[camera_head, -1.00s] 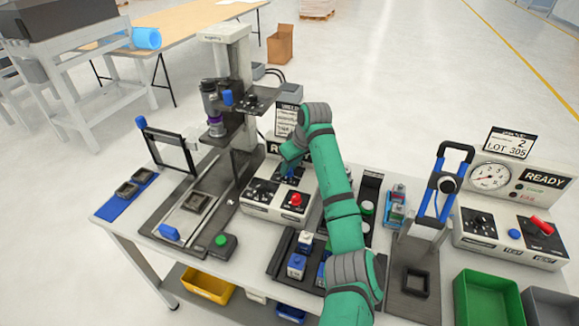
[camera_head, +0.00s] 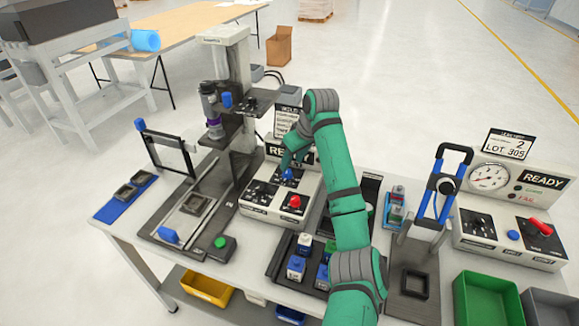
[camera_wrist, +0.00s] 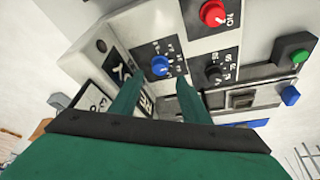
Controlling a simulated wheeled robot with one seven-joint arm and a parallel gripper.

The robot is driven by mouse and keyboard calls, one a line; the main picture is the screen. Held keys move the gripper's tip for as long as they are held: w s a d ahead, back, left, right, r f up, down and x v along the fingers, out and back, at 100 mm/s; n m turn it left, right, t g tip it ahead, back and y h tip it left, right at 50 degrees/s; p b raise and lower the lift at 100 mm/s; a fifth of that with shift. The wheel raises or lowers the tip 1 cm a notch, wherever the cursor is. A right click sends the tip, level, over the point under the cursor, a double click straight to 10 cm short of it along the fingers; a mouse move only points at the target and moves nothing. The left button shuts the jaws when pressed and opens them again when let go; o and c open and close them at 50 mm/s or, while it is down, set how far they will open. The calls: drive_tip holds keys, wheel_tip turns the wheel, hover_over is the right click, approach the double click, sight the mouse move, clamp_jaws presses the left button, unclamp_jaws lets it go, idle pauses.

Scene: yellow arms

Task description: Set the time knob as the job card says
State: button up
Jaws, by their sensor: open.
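The control box (camera_head: 248,211) stands mid-bench, with a blue knob (camera_head: 288,175), a red knob (camera_head: 295,202) and black knobs on its panels. In the wrist view, the blue knob (camera_wrist: 160,66) sits on a black dial with white marks, and its pointer setting is too small to read. A black knob (camera_wrist: 213,73) is beside it. My gripper (camera_wrist: 160,82) is open and empty, its fingertips apart on either side below the blue knob in the picture. A white card (camera_head: 286,119) behind the box is partly hidden by my arm; its text is unreadable. No label clearly names the time knob.
A press column (camera_head: 240,90) rises left of the box. A green button (camera_head: 220,242) is at its front left. A blue-handled press (camera_head: 442,190) and a READY tester (camera_head: 545,180) stand to the right. Small bottles (camera_head: 296,268) sit in front of the box.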

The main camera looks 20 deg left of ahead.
drive_tip(key=shift+v, duration=2.65)
